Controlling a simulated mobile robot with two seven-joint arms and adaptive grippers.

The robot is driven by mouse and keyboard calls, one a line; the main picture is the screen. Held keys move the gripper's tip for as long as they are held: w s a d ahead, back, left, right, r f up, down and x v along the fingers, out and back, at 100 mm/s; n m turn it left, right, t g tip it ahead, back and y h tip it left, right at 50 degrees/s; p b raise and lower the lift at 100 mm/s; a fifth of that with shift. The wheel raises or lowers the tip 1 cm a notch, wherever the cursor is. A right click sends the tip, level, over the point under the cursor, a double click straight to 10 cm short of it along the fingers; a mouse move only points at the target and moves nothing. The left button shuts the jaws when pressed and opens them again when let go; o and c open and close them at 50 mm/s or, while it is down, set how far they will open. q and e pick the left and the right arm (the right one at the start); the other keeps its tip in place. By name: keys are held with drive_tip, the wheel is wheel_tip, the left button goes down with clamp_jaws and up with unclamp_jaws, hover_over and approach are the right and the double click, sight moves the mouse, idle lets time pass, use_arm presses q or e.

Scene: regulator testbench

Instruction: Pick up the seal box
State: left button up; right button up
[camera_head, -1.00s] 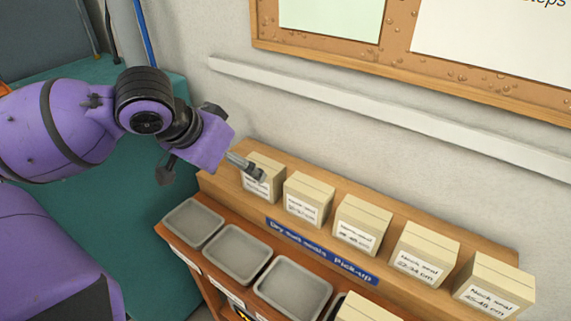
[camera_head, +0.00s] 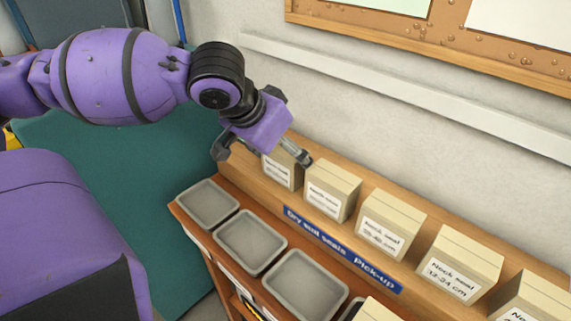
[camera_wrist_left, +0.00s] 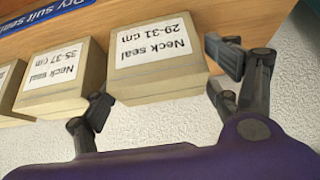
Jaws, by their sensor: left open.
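Several cream seal boxes stand in a row on a wooden shelf (camera_head: 410,285). The leftmost seal box (camera_head: 276,173) is partly hidden by my left gripper (camera_head: 262,153). In the left wrist view, the nearest box (camera_wrist_left: 155,65) is labelled "Neck seal 29-31 cm". My left gripper (camera_wrist_left: 165,85) is open there, with one finger to each side of that box's near end. The fingers are not closed on it, and I cannot tell whether either touches it. My right gripper is not in view.
A neighbouring box (camera_wrist_left: 55,75) labelled "35-37 cm" stands close beside it. Grey trays (camera_head: 250,242) sit in front of the shelf, below a blue pick-up sign (camera_head: 342,250). A wall with a pale rail (camera_head: 400,95) is close behind.

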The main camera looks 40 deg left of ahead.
use_arm(q)
drive_tip(key=c, duration=1)
